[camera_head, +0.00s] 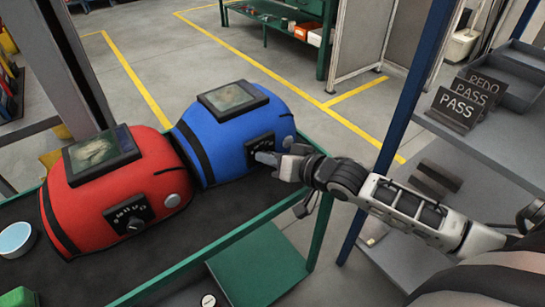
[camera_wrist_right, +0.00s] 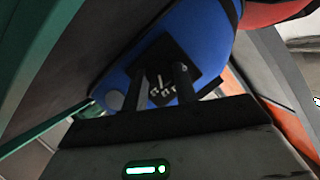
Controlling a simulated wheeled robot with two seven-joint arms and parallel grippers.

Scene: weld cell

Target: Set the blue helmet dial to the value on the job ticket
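The blue helmet (camera_head: 225,130) sits on the bench with a dark visor window on top and a black dial plate (camera_head: 260,148) on its side. The dial plate also shows in the right wrist view (camera_wrist_right: 165,66), with white marks partly hidden by my fingers. My right gripper (camera_head: 270,158) is at this plate. In the right wrist view its two fingers (camera_wrist_right: 161,82) stand apart over the plate, with part of the dial face between them. I cannot tell whether they touch the knob, or read its setting. I make out no job ticket. My left gripper is not in view.
A red helmet (camera_head: 95,190) with its own dial (camera_head: 131,216) stands left of the blue one on the green-edged bench (camera_head: 215,257). PASS and REDO signs (camera_head: 455,108) stand on a grey shelf at right.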

